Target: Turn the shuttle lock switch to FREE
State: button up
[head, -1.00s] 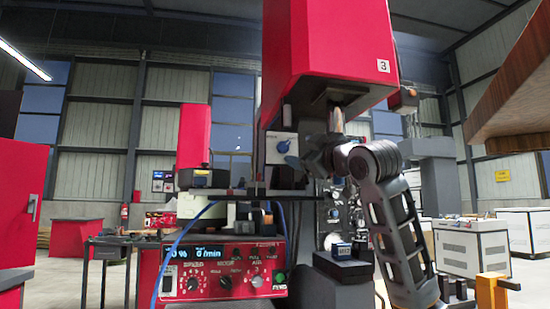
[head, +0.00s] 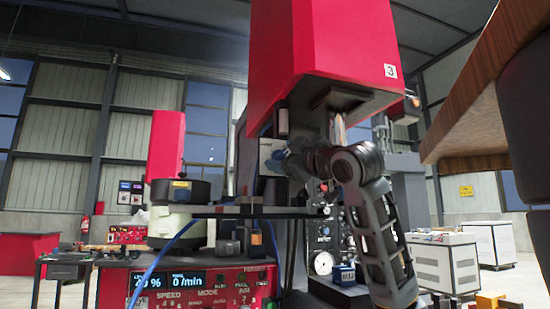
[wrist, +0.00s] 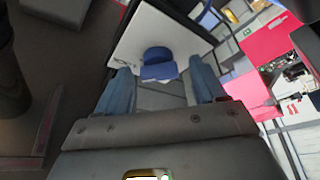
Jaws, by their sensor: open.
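The switch is a blue knob (wrist: 157,56) on a white plate (wrist: 135,45) in the wrist view. The plate's edge (head: 266,147) also shows in the head view, below the red hopper, where my gripper (head: 284,163) largely covers the knob. In the wrist view my gripper (wrist: 161,75) is open, with one blue finger on each side of the knob. Gaps show between the fingers and the knob, and I cannot tell any contact. No FREE marking is legible.
The red hopper (head: 325,55) hangs just above my arm. A wooden overhang (head: 465,105) is at right.

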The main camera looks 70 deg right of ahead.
jog(key=shift+c, duration=0.2)
jog(key=c, duration=1)
jog(key=shift+n, duration=0.4)
jog(key=n+y+p, duration=0.2)
jog(key=n, duration=0.1)
jog(key=shift+d+r, duration=0.1)
jog(key=shift+r, duration=0.1)
jog(key=n+g+p, duration=0.1)
jog(key=n, duration=0.2)
jog(key=n+y+p, duration=0.1)
jog(key=n, duration=0.2)
jog(key=shift+r+g, duration=0.1)
jog(key=shift+g, duration=0.3)
jog(key=n+g+y+p, duration=0.1)
jog(key=n, duration=0.2)
jog(key=shift+n+g+p, duration=0.3)
jog(key=shift+n, duration=0.1)
jog(key=shift+n+g+p, duration=0.65)
jog(key=shift+n+g, duration=0.35)
jog(key=shift+n, duration=0.7)
